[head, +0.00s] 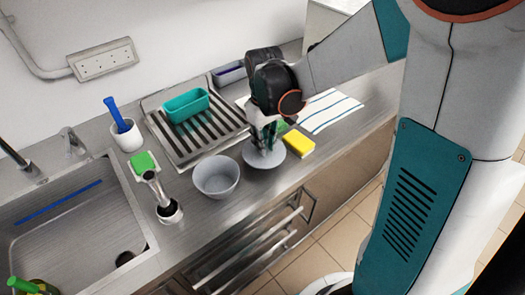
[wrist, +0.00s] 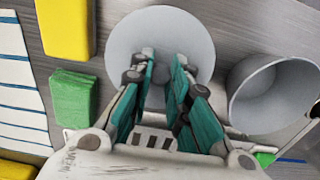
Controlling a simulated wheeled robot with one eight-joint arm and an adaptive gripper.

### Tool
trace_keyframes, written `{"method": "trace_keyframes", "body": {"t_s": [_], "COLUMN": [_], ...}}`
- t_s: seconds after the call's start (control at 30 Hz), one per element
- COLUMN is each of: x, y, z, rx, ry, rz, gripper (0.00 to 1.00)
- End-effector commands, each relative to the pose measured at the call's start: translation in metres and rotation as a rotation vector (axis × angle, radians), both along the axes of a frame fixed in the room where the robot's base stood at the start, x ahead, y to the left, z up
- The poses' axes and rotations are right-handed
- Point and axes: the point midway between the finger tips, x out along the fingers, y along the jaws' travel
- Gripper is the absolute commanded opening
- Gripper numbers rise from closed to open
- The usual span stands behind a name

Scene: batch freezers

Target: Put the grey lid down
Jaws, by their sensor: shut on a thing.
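The grey lid (head: 255,161) is a round, flat disc beneath my gripper (head: 266,149), low over the steel counter between the grey bowl and the yellow sponge. In the wrist view the lid (wrist: 160,24) shows beyond the fingertips of my gripper (wrist: 163,62). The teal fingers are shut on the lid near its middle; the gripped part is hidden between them. The lid looks about level. I cannot tell whether its underside touches the counter. The grey bowl (head: 216,178) stands open just left of the lid; it also shows in the wrist view (wrist: 262,100).
A yellow sponge (head: 299,144) lies close right of the lid. A green sponge (wrist: 72,98) and a striped towel (head: 332,110) lie near. A drainer (head: 215,135) holds a teal tub (head: 186,106). A sink (head: 75,225) is at left. Little counter is free in front.

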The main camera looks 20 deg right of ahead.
Motion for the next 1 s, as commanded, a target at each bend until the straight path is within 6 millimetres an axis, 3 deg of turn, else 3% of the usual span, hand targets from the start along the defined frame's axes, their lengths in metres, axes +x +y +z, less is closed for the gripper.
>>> {"method": "trace_keyframes", "body": {"t_s": [0.33, 0.73, 0.77, 0.83, 1.0], "x": [0.000, 0.000, 0.000, 0.000, 0.000], "y": [0.000, 0.000, 0.000, 0.000, 0.000], "z": [-0.042, -0.046, -0.046, -0.045, -0.045], "rx": [0.000, 0.000, 0.000, 0.000, 0.000], "ry": [0.000, 0.000, 0.000, 0.000, 0.000], "rz": [0.000, 0.000, 0.000, 0.000, 0.000], "gripper": [0.00, 0.00, 0.21, 0.37, 0.37]}}
